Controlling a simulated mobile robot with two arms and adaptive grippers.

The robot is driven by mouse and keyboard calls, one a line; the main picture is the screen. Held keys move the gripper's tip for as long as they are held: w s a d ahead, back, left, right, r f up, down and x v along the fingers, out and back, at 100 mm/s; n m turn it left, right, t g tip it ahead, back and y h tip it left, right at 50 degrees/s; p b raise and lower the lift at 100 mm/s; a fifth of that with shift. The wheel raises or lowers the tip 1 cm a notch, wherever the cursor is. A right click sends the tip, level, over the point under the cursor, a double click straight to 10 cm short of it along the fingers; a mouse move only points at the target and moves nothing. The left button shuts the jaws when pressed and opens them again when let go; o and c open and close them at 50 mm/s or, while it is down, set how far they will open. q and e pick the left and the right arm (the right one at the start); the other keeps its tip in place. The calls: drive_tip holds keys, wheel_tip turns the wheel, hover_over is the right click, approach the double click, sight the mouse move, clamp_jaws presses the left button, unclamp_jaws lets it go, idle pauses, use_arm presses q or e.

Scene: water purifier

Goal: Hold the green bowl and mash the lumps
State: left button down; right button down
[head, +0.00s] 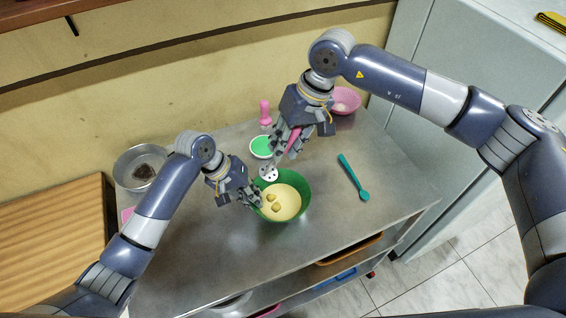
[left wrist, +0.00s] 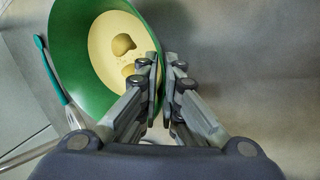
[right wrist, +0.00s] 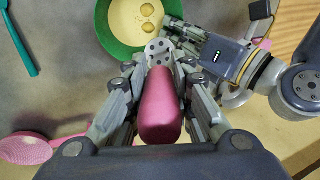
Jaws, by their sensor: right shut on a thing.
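The green bowl (head: 301,214) stands on the metal table and holds a pale yellow mix with a few yellow lumps (head: 276,202). My left gripper (head: 257,200) is at the bowl's left rim. In the left wrist view its fingers (left wrist: 163,90) are close together with the bowl's rim (left wrist: 72,60) between them. My right gripper (head: 283,150) is shut on the pink handle of a masher (right wrist: 160,108). The masher's grey perforated head (head: 269,174) points down, above the bowl's far left rim. The fingertips partly hide the handle.
A teal brush-like utensil (head: 353,177) lies right of the bowl. A pink strainer (head: 344,100) is at the back right. A small green dish (head: 261,147) and a pink-handled item (head: 265,112) stand behind. A metal pan (head: 127,165) is at the left. The table's front is clear.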

wheel_tip(320, 180, down, 7)
drive_tip(key=shift+f, duration=0.15)
idle(0.4)
drive_tip(key=shift+f, duration=0.2)
idle(0.7)
drive_tip(key=shift+s, duration=0.1)
drive_tip(key=s+d, duration=0.3)
drive_tip(key=s, duration=0.4)
drive_tip(key=shift+w+a+f, duration=0.1)
drive_tip(key=shift+w+a, duration=0.2)
drive_tip(key=shift+w, duration=0.3)
drive_tip(key=shift+w+a+f, duration=0.1)
drive_tip(key=shift+w+a, duration=0.25)
drive_tip(key=shift+w, duration=0.3)
drive_tip(key=shift+w+a, duration=0.3)
drive_tip(key=shift+w, duration=0.3)
drive_tip(key=shift+w+a+f, duration=0.1)
drive_tip(key=shift+w+a, duration=0.25)
drive_tip(key=shift+w, duration=0.55)
drive_tip(key=shift+w+a, duration=0.3)
drive_tip(key=shift+w, duration=0.55)
